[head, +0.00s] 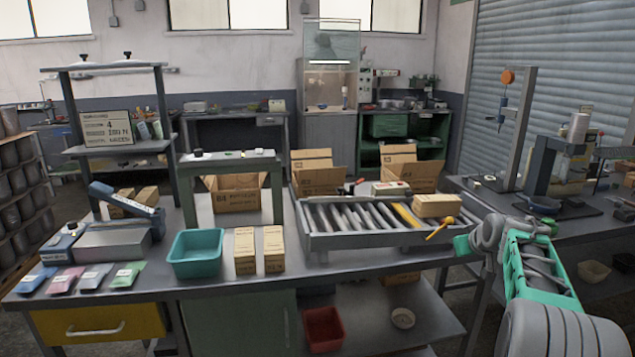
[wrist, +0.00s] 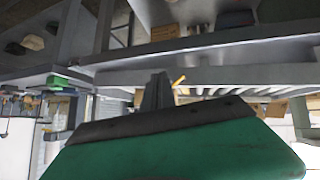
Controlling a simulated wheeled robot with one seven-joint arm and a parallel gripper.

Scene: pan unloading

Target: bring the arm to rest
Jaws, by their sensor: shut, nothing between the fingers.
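My arm (head: 540,265) shows at the right of the head view, folded beside the right end of the workbench (head: 370,262). The teal end of my gripper shows near the bench's right edge, and its fingertips are hard to make out there. In the wrist view the dark fingers of my gripper (wrist: 157,92) are together beyond the green housing, with nothing between them. No object hangs from the gripper.
A roller conveyor (head: 325,241) on the bench bears a carton (head: 437,205). A yellow rod with a round end (head: 439,229) is close to my gripper. A teal bin (head: 196,254) and two upright cartons (head: 245,250) stand further left. Another table (head: 580,228) is at the right.

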